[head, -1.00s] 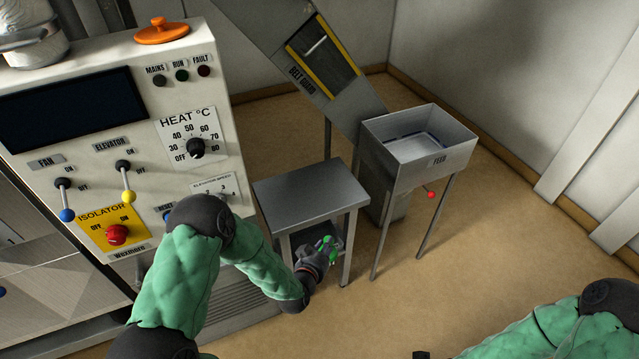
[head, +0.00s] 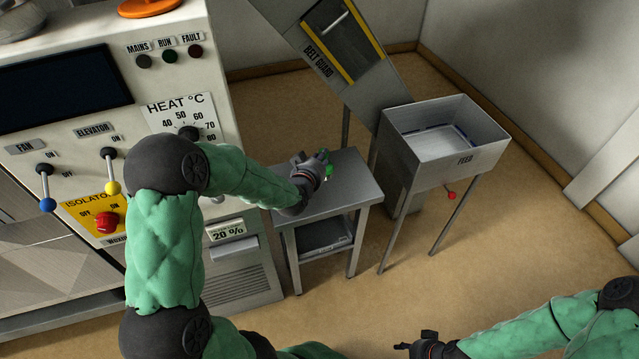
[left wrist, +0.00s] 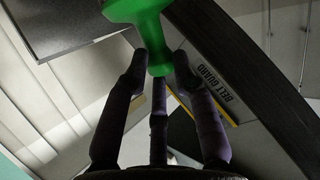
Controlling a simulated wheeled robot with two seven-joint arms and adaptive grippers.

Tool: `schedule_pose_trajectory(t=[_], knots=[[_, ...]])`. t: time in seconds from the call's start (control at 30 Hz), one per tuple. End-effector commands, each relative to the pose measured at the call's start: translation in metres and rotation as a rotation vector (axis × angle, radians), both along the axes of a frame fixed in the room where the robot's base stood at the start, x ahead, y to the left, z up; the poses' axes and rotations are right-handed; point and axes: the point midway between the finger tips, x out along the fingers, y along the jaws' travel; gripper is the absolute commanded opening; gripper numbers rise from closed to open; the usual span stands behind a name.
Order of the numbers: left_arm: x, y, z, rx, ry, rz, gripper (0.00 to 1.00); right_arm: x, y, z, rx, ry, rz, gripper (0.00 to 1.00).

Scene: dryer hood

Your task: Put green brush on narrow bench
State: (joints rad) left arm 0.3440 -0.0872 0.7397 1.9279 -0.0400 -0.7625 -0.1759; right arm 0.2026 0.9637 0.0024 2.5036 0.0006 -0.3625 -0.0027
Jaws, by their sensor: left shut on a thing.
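My left gripper (head: 318,172) is over the top of the narrow grey metal bench (head: 345,192) and is shut on the green brush (head: 327,157). In the left wrist view the fingertips (left wrist: 160,75) close around the lower end of the green brush (left wrist: 138,12), whose upper part leaves the frame. The gripper hides part of the brush in the head view, and I cannot tell whether the brush touches the bench top. My right gripper (head: 412,346) is low at the bottom of the head view, small and dark; its jaw opening is unclear.
A metal feed hopper (head: 455,150) on legs stands right of the bench, with the belt guard chute (head: 325,60) behind. The control cabinet (head: 215,150) with levers and knobs is close on the left. The bench has a lower shelf (head: 325,236). Floor in front is open.

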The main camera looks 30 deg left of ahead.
Motion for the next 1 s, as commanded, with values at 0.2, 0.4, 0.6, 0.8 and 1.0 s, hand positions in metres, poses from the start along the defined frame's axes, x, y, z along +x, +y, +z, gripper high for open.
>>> schedule_pose_trajectory(t=[0.2,0.4,0.6,0.8,1.0], knots=[[-0.05,-0.032,0.008,0.005,-0.038,0.012,0.0,0.0,0.0,-0.025,0.0,0.0,0.0,0.43],[-0.08,-0.046,0.009,0.009,-0.053,0.024,0.0,0.0,0.0,-0.034,0.0,0.0,0.0,0.43],[-0.077,-0.041,0.003,0.011,-0.055,0.03,0.0,0.0,0.0,-0.041,0.0,0.0,0.0,0.43],[-0.042,-0.019,-0.017,0.012,-0.054,0.03,0.0,0.0,0.0,-0.054,0.0,-0.001,0.0,0.43],[-0.007,0.003,-0.038,0.012,-0.053,0.029,0.0,0.0,0.0,-0.066,0.0,0.0,0.0,0.43]])
